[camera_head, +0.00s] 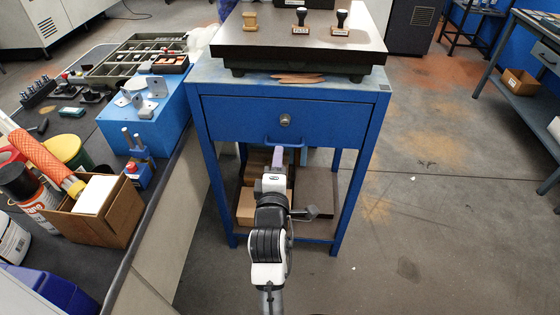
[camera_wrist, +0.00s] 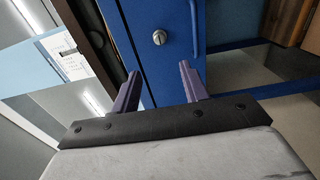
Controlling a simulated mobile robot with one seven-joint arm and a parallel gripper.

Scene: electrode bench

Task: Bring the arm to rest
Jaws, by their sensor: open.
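My arm reaches forward from the bottom of the head view toward a blue cabinet table. My gripper (camera_head: 280,157) is in front of the drawer, just below its blue handle (camera_head: 286,139). The wrist view shows my gripper (camera_wrist: 160,72) with two purple fingers spread apart and nothing between them. Past the fingers is the blue drawer front (camera_wrist: 172,70) with a round silver lock (camera_wrist: 159,37). The blue handle bar (camera_wrist: 196,28) is above the right finger in that view. I cannot tell the exact gap between fingers and handle.
The blue table (camera_head: 376,95) bears a dark slab (camera_head: 300,45) with several stamps. Boxes (camera_head: 247,205) stand on its lower shelf. A crowded bench is at left, with a cardboard box (camera_head: 100,228) and blue block (camera_head: 135,128). Open floor (camera_head: 440,200) lies to the right.

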